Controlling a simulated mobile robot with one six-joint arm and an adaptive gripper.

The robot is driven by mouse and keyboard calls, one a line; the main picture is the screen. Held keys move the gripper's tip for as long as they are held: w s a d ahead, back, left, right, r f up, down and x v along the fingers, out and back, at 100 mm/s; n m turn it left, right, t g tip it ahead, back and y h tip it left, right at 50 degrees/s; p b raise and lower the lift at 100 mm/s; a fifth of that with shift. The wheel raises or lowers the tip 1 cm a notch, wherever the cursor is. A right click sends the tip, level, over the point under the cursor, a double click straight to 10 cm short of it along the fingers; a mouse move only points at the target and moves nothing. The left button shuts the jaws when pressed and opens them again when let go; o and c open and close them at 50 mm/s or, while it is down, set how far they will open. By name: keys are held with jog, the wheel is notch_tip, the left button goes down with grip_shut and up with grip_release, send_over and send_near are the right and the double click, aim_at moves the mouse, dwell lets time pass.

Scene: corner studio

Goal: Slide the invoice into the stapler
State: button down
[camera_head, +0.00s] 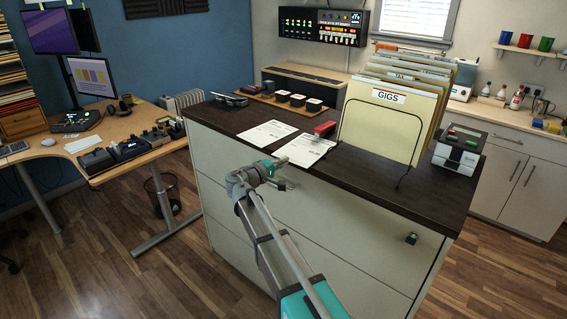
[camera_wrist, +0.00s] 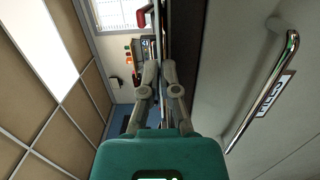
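Two printed white sheets lie on the dark cabinet top (camera_head: 225,119) in the head view. The nearer sheet (camera_head: 303,150) reaches the front edge, and the other sheet (camera_head: 267,133) lies to its left. I cannot tell which one is the invoice. A red stapler (camera_head: 324,128) stands at the far right corner of the nearer sheet; a red part (camera_wrist: 145,14) shows at the top of the wrist view. My gripper (camera_head: 286,178) is just in front of the cabinet's front edge, below the nearer sheet.
A file rack labelled GIGS (camera_head: 388,118) stands right of the stapler, with a label printer (camera_head: 459,149) beyond it. A wooden tray (camera_head: 284,101) with dark blocks is at the back. A metal handle (camera_wrist: 268,85) projects from the cabinet front in the wrist view.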

jog(key=c, duration=0.7)
grip_release()
jog(key=shift+s+a, duration=0.1)
jog(key=v, duration=1.1)
jog(key=shift+s+a, duration=0.25)
